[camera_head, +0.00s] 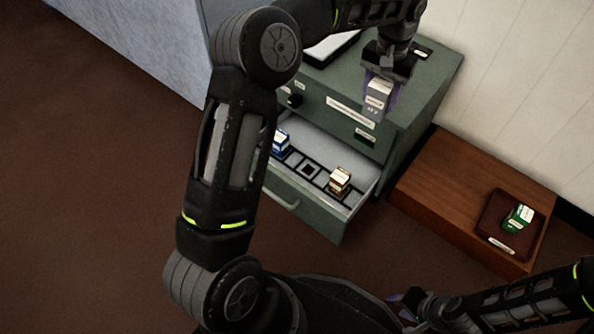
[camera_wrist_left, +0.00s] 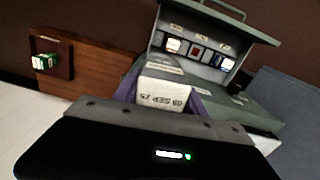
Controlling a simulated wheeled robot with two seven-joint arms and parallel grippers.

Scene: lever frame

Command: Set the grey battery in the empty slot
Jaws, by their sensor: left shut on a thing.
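My left gripper (camera_head: 381,84) is shut on the grey battery (camera_head: 377,97), a pale block with a printed label, and holds it above the front of the green cabinet. The battery also shows between the fingers in the left wrist view (camera_wrist_left: 163,94). The open drawer (camera_head: 315,217) lies lower and to the left, with a slotted rack inside. The empty slot (camera_head: 310,170) is between a blue battery (camera_head: 281,143) and an orange-brown battery (camera_head: 340,181). It also shows in the wrist view (camera_wrist_left: 196,52). My right gripper (camera_head: 407,305) is low in the head view, its opening unclear.
A wooden block (camera_head: 443,186) stands right of the cabinet (camera_head: 425,95). It carries a dark red tray (camera_head: 487,226) with a green battery (camera_head: 518,217). The space over the drawer looks free; my left arm hides part of its left side.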

